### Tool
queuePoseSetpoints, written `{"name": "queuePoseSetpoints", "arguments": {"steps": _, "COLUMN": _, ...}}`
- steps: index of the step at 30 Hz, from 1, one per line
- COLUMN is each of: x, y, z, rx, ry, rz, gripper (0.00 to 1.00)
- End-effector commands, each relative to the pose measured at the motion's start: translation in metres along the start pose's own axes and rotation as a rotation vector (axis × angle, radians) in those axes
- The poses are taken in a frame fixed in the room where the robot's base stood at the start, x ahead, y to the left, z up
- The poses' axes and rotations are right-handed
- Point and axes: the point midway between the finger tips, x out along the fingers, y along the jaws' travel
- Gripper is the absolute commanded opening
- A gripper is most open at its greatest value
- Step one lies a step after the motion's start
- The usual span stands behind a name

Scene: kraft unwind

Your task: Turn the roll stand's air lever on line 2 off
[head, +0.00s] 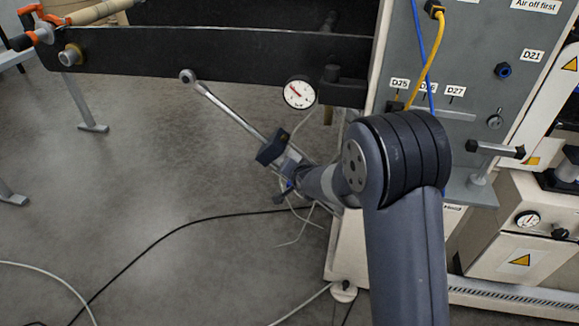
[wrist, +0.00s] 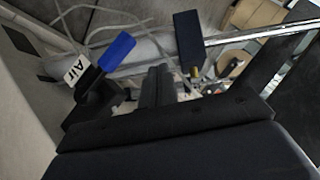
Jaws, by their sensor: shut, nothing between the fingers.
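The air lever (wrist: 117,51) has a blue handle, left of centre in the wrist view. It slants up and right from a black valve body (wrist: 95,88). A white tag reading "Air" (wrist: 76,70) is beside it. My gripper (wrist: 158,72) is shut and empty, a short way right of the blue handle, with a gap between them in the picture. In the head view, a small blue piece (head: 288,185) shows beside the end of my arm; I cannot tell for certain that it is the lever. My fingertips are not clear there. No line number shows near the lever.
A metal rod (head: 228,108) runs to a dark block (head: 272,147) close to my wrist; the block also shows in the wrist view (wrist: 188,40). Thin hoses hang around it. A dial gauge (head: 299,93) and grey panel (head: 465,60) are nearby. The floor at left is mostly open.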

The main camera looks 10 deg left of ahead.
Motion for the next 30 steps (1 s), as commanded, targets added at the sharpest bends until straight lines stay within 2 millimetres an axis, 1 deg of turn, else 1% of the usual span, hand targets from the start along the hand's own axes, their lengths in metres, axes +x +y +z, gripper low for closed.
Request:
{"name": "queuePoseSetpoints", "arguments": {"steps": 1, "x": -0.011, "y": -0.006, "z": 0.001, "rx": -0.002, "ry": 0.001, "rz": -0.003, "gripper": 0.00}}
{"name": "queuePoseSetpoints", "arguments": {"steps": 6, "x": -0.040, "y": -0.019, "z": 0.004, "rx": 0.000, "ry": 0.002, "rz": -0.004, "gripper": 0.00}}
{"name": "queuePoseSetpoints", "arguments": {"steps": 9, "x": -0.055, "y": -0.025, "z": 0.005, "rx": 0.000, "ry": 0.002, "rz": -0.002, "gripper": 0.00}}
{"name": "queuePoseSetpoints", "arguments": {"steps": 15, "x": -0.077, "y": -0.036, "z": 0.006, "rx": 0.000, "ry": 0.000, "rz": -0.001, "gripper": 0.00}}
{"name": "queuePoseSetpoints", "arguments": {"steps": 21, "x": -0.088, "y": -0.040, "z": 0.008, "rx": 0.000, "ry": 0.001, "rz": -0.001, "gripper": 0.00}}
{"name": "queuePoseSetpoints", "arguments": {"steps": 30, "x": -0.090, "y": -0.040, "z": 0.009, "rx": 0.000, "ry": 0.001, "rz": 0.000, "gripper": 0.00}}
